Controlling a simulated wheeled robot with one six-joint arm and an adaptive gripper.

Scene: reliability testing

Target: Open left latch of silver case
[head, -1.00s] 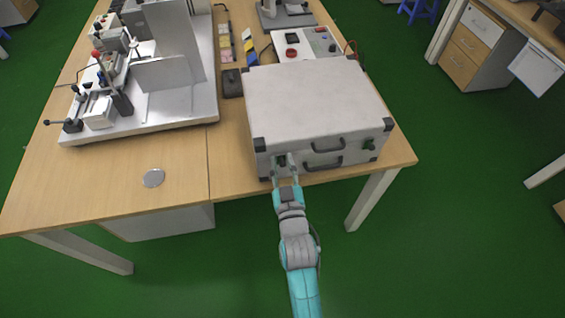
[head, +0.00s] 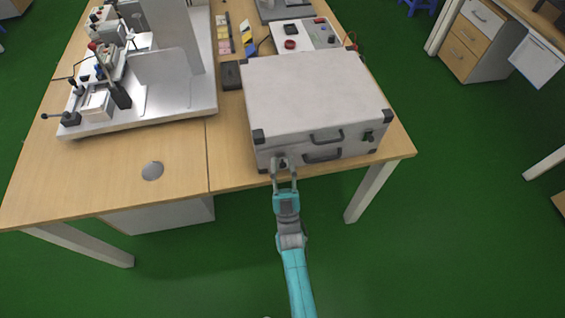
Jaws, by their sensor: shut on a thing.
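The silver case (head: 315,95) lies closed on the wooden table, its front side with handles and latches facing me. Its left latch (head: 282,162) is a small dark piece on the front side near the left corner. It is partly hidden by my gripper (head: 283,171), whose fingers point at the case and are shut on the latch. Whether the latch is lifted is too small to tell. The right latch (head: 369,137) is dark and sits near the right front corner.
A metal test rig (head: 150,100) stands at the left on the table (head: 100,185). A dark box (head: 232,77) lies beside the case. The floor in front is clear.

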